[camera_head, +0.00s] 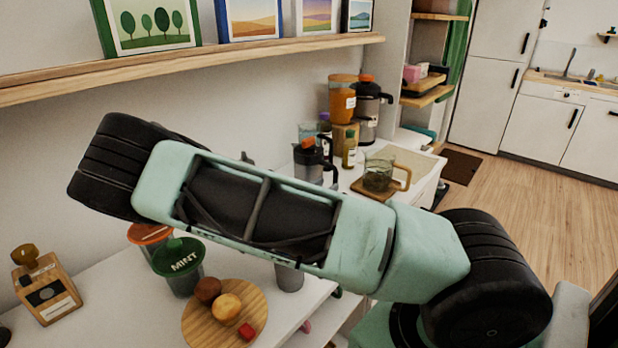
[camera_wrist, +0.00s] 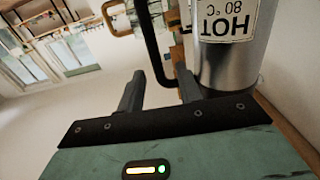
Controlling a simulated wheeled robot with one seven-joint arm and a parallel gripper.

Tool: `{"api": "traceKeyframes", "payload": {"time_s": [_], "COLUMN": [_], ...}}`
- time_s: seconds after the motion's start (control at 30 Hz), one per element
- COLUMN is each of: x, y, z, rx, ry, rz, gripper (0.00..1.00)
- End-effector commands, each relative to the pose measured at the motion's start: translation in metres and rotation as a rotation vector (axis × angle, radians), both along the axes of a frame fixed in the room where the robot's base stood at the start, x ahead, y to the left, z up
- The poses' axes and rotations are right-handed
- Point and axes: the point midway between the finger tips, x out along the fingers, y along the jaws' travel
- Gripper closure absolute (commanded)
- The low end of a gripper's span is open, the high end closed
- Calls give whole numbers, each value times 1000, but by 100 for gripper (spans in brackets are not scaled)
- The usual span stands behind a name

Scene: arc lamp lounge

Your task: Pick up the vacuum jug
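In the wrist view a brushed-metal vacuum jug (camera_wrist: 238,62) stands close at the upper right, with a white label reading "HOT 80 °C" upside down. A black bar (camera_wrist: 151,45), apparently its handle, runs down toward the gap between my fingers. My gripper (camera_wrist: 160,84) is open; I see no contact with the jug. In the head view my arm hides the gripper. I cannot tell which one the wrist view shows.
A round wooden board (camera_head: 198,325) with food and a green-lidded mint jar (camera_head: 178,262) lie nearer. A wall shelf (camera_head: 200,62) runs above; open floor (camera_head: 540,220) is at right.

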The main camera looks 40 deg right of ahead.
Motion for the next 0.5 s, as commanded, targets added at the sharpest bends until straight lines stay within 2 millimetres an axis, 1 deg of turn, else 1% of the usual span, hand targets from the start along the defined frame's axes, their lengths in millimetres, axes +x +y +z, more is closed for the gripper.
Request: {"api": "traceKeyframes", "payload": {"time_s": [0.17,0.3,0.4,0.5], "x": [-2,0,1,1], "y": [-25,-43,-48,-49], "z": [11,9,8,8], "rx": [-4,-2,-1,0], "ry": [3,0,0,-1], "rz": [-2,0,1,2], "gripper": [65,65,65,65]}}
